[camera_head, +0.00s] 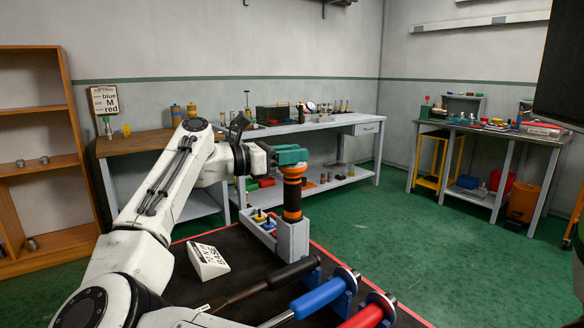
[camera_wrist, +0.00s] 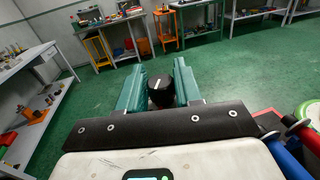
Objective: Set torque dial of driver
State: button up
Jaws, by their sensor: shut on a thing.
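The driver (camera_head: 292,196), with an orange and black barrel, stands upright in a grey holder (camera_head: 293,240) on the dark mat. My gripper (camera_head: 289,156) is at its top end, with teal fingers pointing along the driver's top from the left. In the wrist view, a black round dial (camera_wrist: 161,94) with a white pointer mark sits between the two teal fingers of the gripper (camera_wrist: 159,88), which are shut on it. The dial's scale is too small to read. In the head view the fingers hide the dial.
A white lettered wedge (camera_head: 208,260) lies on the mat. Green floor is free at right.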

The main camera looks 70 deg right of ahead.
jog(key=m+g+y, duration=0.2)
jog(key=y, duration=0.1)
jog(key=shift+d+m+g, duration=0.15)
jog(key=shift+m+g, duration=0.15)
jog(key=shift+m, duration=0.1)
jog(key=shift+m+g+y, duration=1)
jog(key=shift+m+y, duration=0.5)
jog(key=shift+y, duration=0.9)
jog(key=shift+m+y, duration=0.4)
jog(key=shift+y, duration=0.2)
jog(key=o, duration=0.9)
jog(key=shift+o, duration=0.2)
